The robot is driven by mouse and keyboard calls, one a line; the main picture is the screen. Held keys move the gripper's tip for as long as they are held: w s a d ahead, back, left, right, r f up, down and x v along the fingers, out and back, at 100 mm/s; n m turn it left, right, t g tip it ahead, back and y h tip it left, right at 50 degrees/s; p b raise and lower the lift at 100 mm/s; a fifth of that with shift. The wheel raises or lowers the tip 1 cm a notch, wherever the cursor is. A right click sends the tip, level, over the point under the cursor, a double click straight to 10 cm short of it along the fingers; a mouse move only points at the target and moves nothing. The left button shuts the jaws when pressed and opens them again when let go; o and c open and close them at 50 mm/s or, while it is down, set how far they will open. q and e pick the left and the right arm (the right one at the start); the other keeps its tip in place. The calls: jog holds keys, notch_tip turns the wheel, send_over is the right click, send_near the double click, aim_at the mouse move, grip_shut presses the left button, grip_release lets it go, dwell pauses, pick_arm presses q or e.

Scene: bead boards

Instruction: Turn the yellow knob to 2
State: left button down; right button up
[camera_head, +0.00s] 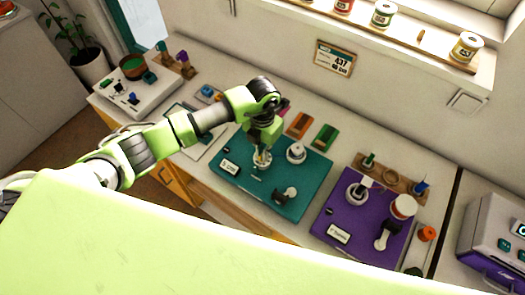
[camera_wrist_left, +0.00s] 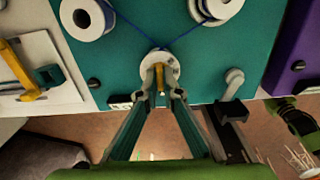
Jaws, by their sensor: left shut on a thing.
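The yellow knob (camera_wrist_left: 160,80) stands on a round white dial (camera_wrist_left: 163,59) near the edge of the teal board (camera_head: 232,181). My left gripper (camera_wrist_left: 160,91) is shut on the knob, one fingertip on each side of it. In the head view the left gripper (camera_head: 262,150) reaches down over the dial, and only a little of the knob shows. The fingers hide part of the dial; its numbers and the knob's setting are too small to read. My right gripper is not in view.
Blue cord runs from the dial area towards two white spools (camera_wrist_left: 85,17) on the teal board. A black-handled crank (camera_wrist_left: 233,103) sits right of the dial.

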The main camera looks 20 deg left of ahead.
pick_arm(q)
jog(key=shift+f+m+b, duration=0.1)
jog(key=shift+m+b, duration=0.3)
jog(key=shift+b, duration=0.25)
jog(key=m+b, duration=1.4)
jog(key=b, duration=0.5)
jog(key=shift+w+f, duration=0.1)
jog(key=shift+r+m+b, duration=0.25)
jog(key=shift+m+b, duration=1.15)
jog(key=shift+b, duration=0.3)
jog(key=c, duration=2.2)
grip_release()
notch_tip(320, 180, up, 12)
jog(key=shift+r, duration=0.1)
